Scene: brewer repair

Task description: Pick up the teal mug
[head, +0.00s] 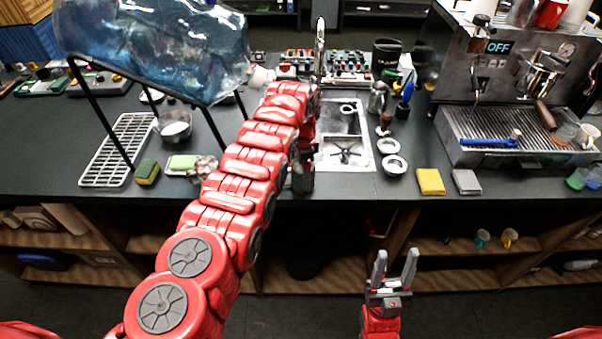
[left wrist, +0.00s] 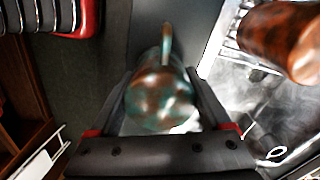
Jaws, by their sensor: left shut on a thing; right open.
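The teal mug (left wrist: 160,100), mottled teal and brown with a handle, sits between the fingers of my left gripper (left wrist: 163,88) in the left wrist view. The fingers are shut on its sides, and its handle points away from my palm. In the head view my left gripper (head: 303,172) is at the counter's front edge, left of the sink, and my arm and gripper hide most of the mug. Whether the mug touches the counter is unclear. My right gripper (head: 394,272) is open and empty, low in front of the shelves.
A sink (head: 345,160) lies right of my left gripper. A large water bottle (head: 150,45) on a black stand is at left. A yellow sponge (head: 430,181) and the espresso machine (head: 520,75) are at right. Small teal (head: 482,238) and orange (head: 510,237) cups are on a shelf below.

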